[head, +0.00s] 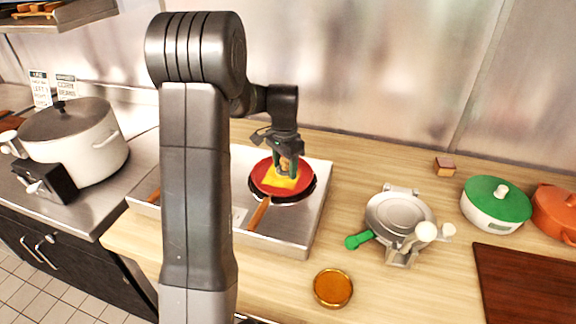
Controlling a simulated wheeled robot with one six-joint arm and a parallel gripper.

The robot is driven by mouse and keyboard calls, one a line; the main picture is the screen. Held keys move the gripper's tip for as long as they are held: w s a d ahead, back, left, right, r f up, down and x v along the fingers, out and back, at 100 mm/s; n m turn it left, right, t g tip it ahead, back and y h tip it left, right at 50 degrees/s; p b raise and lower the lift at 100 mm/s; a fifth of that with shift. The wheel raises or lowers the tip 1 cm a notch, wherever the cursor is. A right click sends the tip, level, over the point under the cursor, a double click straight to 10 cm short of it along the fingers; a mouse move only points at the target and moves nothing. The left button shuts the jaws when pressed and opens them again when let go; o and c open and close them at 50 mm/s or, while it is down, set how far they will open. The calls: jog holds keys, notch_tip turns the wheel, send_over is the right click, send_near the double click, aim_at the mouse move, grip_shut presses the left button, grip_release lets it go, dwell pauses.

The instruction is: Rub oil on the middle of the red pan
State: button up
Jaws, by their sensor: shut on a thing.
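The red pan (307,181) has a dark outer side and a wooden handle (259,213) pointing to the front left. It stands on a steel cooktop (285,240). My gripper (286,171) points down over the pan's middle. It is shut on a small tan thing (285,162), mostly hidden between the fingers; I cannot tell exactly what it is. A yellow patch (279,183) shows in the pan right below the fingers. I cannot tell whether it is oil or part of the held thing. A round dish (333,288) with orange-brown contents stands on the wooden counter in front.
A grey metal press (399,215) with a green handle stands right of the cooktop. A big lidded pot (78,145) stands left.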

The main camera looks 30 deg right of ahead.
jog(key=shift+w+a+f, duration=0.1)
jog(key=shift+w+a, duration=0.65)
jog(key=shift+w, duration=0.15)
jog(key=shift+r+p, duration=2.25)
jog(key=shift+r, duration=0.8)
notch_tip(320, 180, up, 3)
jog(key=shift+f+p, duration=0.1)
jog(key=shift+p, duration=0.55)
